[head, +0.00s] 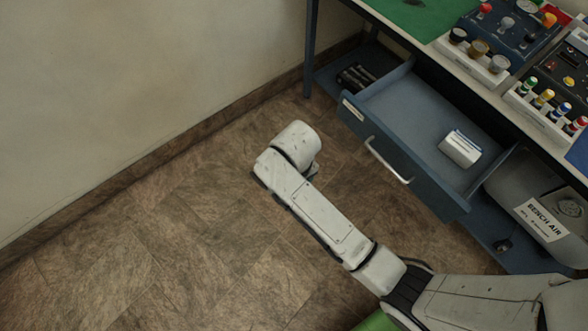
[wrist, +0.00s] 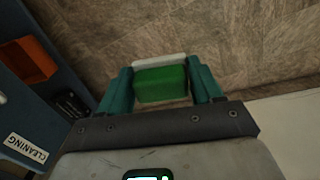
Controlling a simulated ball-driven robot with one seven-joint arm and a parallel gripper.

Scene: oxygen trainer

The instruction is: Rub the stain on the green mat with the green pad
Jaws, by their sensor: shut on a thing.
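My gripper (wrist: 161,86) shows in the wrist view with its two teal fingers shut on the green pad (wrist: 160,84), a green block with a whitish layer along its far edge. The gripper and pad are over the floor, apart from the bench. In the head view my arm hides them. The green mat (head: 428,14) lies on the bench top at the upper edge of the head view, partly cut off. A small dark stain (head: 413,3) shows on it at the picture's edge.
A blue drawer (head: 398,100) stands open below the bench top, with a white block-like item (head: 460,149) inside. White racks of knobs (head: 478,55) stand right of the mat. In the wrist view an orange tray (wrist: 30,60) shows at left. A wall (head: 130,90) bounds the left; the floor is clear.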

